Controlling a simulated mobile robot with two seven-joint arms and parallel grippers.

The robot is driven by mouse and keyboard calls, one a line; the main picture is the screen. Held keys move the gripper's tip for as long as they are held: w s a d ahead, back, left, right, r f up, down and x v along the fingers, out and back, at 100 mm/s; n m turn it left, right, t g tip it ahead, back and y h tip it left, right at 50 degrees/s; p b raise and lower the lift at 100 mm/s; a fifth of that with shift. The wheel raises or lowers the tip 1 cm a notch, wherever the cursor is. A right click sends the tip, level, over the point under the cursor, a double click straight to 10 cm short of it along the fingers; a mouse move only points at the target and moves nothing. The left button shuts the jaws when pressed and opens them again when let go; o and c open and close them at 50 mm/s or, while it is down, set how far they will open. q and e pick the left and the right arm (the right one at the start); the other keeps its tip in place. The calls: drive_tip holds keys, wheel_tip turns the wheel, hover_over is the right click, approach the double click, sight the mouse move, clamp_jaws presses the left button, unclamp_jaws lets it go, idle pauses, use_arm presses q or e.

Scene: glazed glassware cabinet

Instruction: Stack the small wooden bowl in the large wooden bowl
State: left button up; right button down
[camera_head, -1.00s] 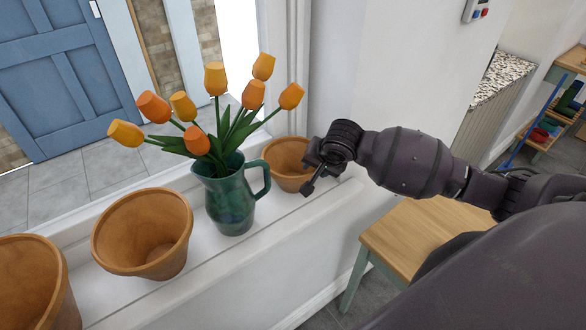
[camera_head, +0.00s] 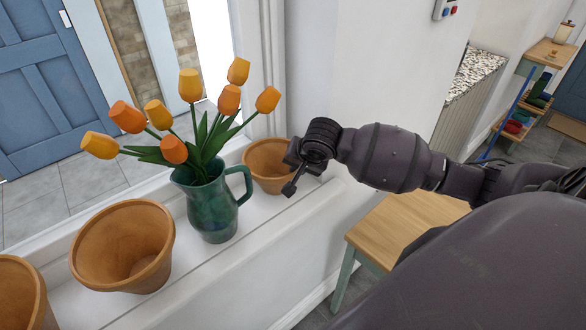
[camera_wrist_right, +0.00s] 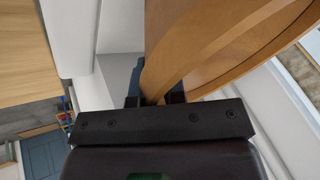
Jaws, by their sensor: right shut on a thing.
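The small wooden bowl (camera_head: 266,168) is an orange-brown, flared bowl on the white sill, right of a green jug. My right gripper (camera_head: 294,171) is shut on its right-hand rim, and its bowl wall (camera_wrist_right: 225,45) fills the upper right of the right wrist view, between the fingers (camera_wrist_right: 156,98). I cannot tell whether the bowl touches the sill. A bigger wooden bowl (camera_head: 122,248) stands left of the jug, its open top facing me, empty. Another wooden bowl (camera_head: 20,295) is cut off at the left edge. I cannot tell which of these two is larger. My left gripper is out of view.
The green jug (camera_head: 208,215) with orange tulips (camera_head: 190,85) stands between the small and middle bowls, its handle close to the small bowl. The window frame runs behind the sill (camera_head: 200,268). A wooden-topped stool (camera_head: 400,225) stands below, right of the wall.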

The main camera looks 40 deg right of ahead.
drive_tip(key=r, duration=0.2)
drive_tip(key=shift+s+r, duration=0.35)
drive_tip(key=shift+r, duration=0.05)
use_arm(q)
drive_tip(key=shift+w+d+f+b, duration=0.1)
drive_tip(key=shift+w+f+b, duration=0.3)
drive_tip(key=shift+b, duration=0.6)
use_arm(e)
drive_tip(key=s+a, duration=0.1)
drive_tip(key=s, duration=1.6)
drive_tip(key=shift+s, duration=0.15)
